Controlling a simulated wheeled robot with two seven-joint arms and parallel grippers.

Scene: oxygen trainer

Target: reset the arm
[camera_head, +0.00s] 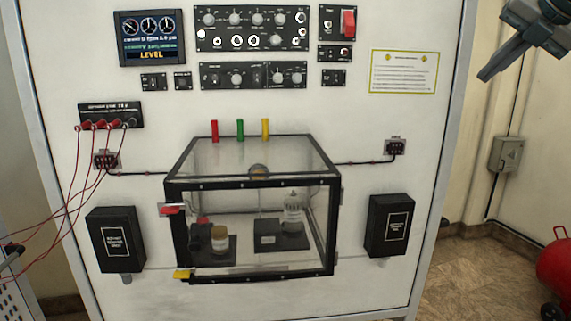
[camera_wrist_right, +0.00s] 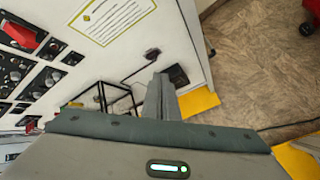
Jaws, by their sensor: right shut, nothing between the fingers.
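My right gripper (camera_head: 488,74) hangs at the upper right of the head view, in the air and clear of the white trainer panel (camera_head: 398,130). Its fingers are together, with nothing between them. In the right wrist view the closed fingers (camera_wrist_right: 158,96) rise from the gripper body, with the panel to their left and the floor to their right. My left gripper is not in either view.
A clear box with a black frame (camera_head: 255,185) is mounted on the panel. Red wires (camera_head: 68,205) hang at the left. A notice (camera_head: 404,71) and a red switch (camera_head: 349,23) sit high on the right side. A red tank (camera_head: 556,268) stands at the right edge.

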